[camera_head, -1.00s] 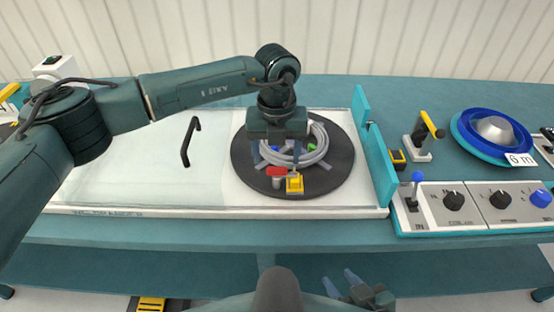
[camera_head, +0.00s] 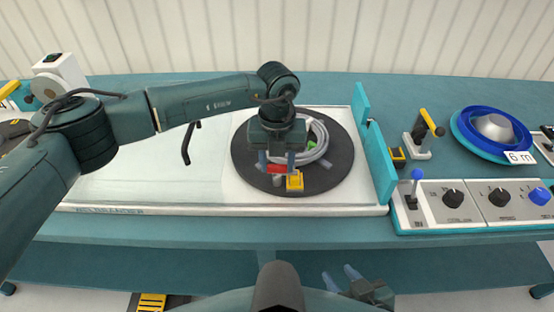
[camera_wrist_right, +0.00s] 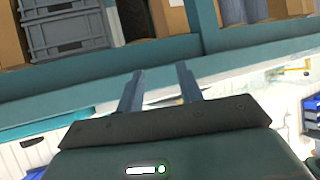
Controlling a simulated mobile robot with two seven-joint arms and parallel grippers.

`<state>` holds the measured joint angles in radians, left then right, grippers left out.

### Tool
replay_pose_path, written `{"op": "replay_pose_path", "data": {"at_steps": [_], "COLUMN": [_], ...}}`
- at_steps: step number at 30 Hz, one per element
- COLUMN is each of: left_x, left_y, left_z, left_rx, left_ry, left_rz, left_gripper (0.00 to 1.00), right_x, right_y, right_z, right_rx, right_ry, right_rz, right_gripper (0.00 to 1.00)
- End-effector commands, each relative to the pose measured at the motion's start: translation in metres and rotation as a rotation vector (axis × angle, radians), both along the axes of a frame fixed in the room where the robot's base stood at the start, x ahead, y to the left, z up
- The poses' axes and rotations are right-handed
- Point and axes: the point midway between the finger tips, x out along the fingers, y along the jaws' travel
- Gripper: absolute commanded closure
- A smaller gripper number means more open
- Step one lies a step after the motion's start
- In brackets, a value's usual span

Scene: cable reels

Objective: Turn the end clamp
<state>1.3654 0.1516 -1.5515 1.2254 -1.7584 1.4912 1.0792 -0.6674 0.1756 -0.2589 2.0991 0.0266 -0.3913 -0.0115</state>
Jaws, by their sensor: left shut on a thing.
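The end clamp has a red handle (camera_head: 279,169) on a grey post beside a yellow block (camera_head: 294,182). It stands near the front edge of the dark round turntable (camera_head: 335,176). My left gripper (camera_head: 278,163) points down over the clamp, its two fingers on either side of the red handle, shut on it. A grey cable coil (camera_head: 319,150) lies behind on the turntable, partly hidden by the gripper. My right gripper (camera_head: 342,279) is low, in front of the bench, empty, its fingers apart; it also shows in the right wrist view (camera_wrist_right: 158,85).
A teal upright plate (camera_head: 377,160) stands right of the turntable. Further right are a control panel (camera_head: 475,207) with knobs, a yellow-handled lever (camera_head: 428,130) and a blue reel (camera_head: 490,135). A black handle (camera_head: 187,145) stands on the white board at left.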

Motion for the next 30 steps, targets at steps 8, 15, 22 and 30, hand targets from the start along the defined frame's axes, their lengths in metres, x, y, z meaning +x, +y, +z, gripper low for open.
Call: {"op": "replay_pose_path", "data": {"at_steps": [8,15,22,30], "left_x": [0.0,0.0,0.0,0.001], "left_y": [0.0,0.0,0.0,0.0], "left_z": [0.0,-0.002,-0.003,-0.003], "left_rx": [0.0,-0.001,-0.001,0.0], "left_ry": [0.0,-0.001,-0.002,-0.002], "left_rz": [-0.003,-0.063,-0.218,-0.47], "left_gripper": [0.81,0.81,0.81,0.81], "right_x": [0.0,0.0,0.002,0.001], "right_y": [-0.001,0.001,0.007,0.008], "right_z": [-0.001,-0.006,-0.012,-0.03], "right_rx": [-0.004,-0.001,0.03,0.074], "right_ry": [0.0,-0.006,-0.024,-0.02], "right_rz": [0.005,0.006,0.014,-0.001], "right_gripper": [0.64,0.64,0.64,0.64]}}
